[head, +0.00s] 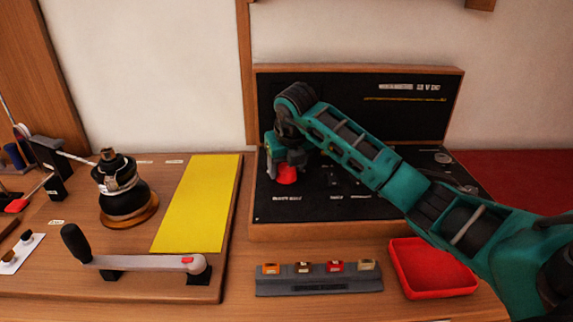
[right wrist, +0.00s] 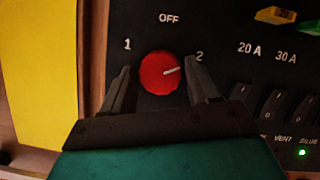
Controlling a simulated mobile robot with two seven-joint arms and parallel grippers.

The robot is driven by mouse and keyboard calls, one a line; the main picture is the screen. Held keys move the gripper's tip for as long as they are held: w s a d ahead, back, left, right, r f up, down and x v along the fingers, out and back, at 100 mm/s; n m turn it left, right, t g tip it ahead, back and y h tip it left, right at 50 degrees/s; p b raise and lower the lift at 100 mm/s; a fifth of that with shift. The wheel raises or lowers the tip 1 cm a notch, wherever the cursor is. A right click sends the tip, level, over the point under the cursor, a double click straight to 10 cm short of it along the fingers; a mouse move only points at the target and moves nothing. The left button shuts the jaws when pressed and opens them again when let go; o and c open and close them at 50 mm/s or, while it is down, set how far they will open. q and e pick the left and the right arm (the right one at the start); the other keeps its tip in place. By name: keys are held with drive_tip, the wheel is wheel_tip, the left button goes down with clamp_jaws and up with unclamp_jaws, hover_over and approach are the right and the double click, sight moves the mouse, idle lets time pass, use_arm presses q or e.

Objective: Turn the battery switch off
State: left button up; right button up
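The battery switch is a red round knob (right wrist: 159,73) on a black panel (right wrist: 225,20), with the labels 1, OFF and 2 around it. Its white pointer line points right and slightly up, toward the 2. My right gripper (right wrist: 160,82) is open, with one finger on each side of the knob and a small gap showing on both sides. In the head view the red knob (head: 286,174) shows just below my right gripper (head: 287,160), at the left of the panel. My arm hides part of the panel. My left gripper is not in view.
Several rocker switches (right wrist: 272,105) and a lit green lamp (right wrist: 302,153) are right of the knob. A fuse holder (head: 320,284) and a red tray (head: 432,268) stand in front of the panel. A winch (head: 122,195), a lever handle (head: 76,241) and a yellow strip (head: 198,205) are left.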

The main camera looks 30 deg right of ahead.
drive_tip(key=c, duration=0.7)
drive_tip(key=n, duration=0.1)
drive_tip(key=n+y, duration=0.1)
drive_tip(key=shift+d+n, duration=0.2)
drive_tip(key=shift+n, duration=0.1)
drive_tip(key=n+y, duration=0.1)
drive_tip(key=n, duration=0.2)
drive_tip(key=shift+d+r+n+b, duration=0.1)
drive_tip(key=shift+n+b, duration=0.2)
drive_tip(key=n+y, duration=0.1)
drive_tip(key=n, duration=0.1)
drive_tip(key=n+y, duration=0.1)
drive_tip(key=n, duration=0.2)
drive_tip(key=shift+g, duration=0.3)
drive_tip(key=shift+n, duration=0.4)
drive_tip(key=o, duration=1)
